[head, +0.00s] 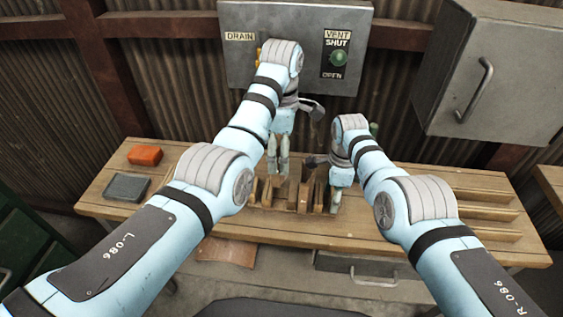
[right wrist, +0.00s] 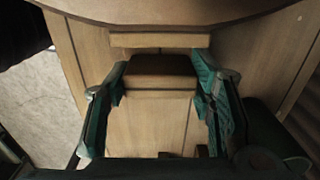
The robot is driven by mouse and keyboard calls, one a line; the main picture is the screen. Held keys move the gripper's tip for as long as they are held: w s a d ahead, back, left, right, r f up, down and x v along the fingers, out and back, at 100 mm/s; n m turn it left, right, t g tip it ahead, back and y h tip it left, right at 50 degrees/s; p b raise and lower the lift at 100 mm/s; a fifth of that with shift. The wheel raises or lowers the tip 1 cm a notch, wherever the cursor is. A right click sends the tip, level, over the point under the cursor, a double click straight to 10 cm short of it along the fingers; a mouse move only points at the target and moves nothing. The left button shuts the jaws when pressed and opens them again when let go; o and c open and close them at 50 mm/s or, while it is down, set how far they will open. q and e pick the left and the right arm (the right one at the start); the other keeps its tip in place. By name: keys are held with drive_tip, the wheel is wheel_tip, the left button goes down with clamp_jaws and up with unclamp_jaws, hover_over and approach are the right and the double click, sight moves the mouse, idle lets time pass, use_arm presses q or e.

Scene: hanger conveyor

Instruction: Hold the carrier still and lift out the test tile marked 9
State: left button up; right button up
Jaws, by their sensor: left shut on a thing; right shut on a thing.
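The wooden carrier (head: 303,198) stands on the bench with several upright brown tiles in a row. My left gripper (head: 278,172) is over its left part, fingers pointing down and close together, shut on what looks like a test tile; its mark is not readable. My right gripper (head: 335,205) is low at the carrier's right end. In the right wrist view its teal-padded fingers (right wrist: 160,100) stand on either side of a brown wooden block (right wrist: 160,85), which looks like part of the carrier. No 9 can be read on any tile.
The wooden bench (head: 225,215) has an orange block (head: 145,155) and a grey block (head: 127,187) at left, and wooden rails (head: 480,205) at right. A grey panel (head: 290,75) with a green knob (head: 338,57) and a grey cabinet (head: 500,70) hang behind.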

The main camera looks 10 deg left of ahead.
drive_tip(key=o, duration=1.3)
wheel_tip(320, 180, up, 7)
drive_tip(key=shift+r, duration=0.2)
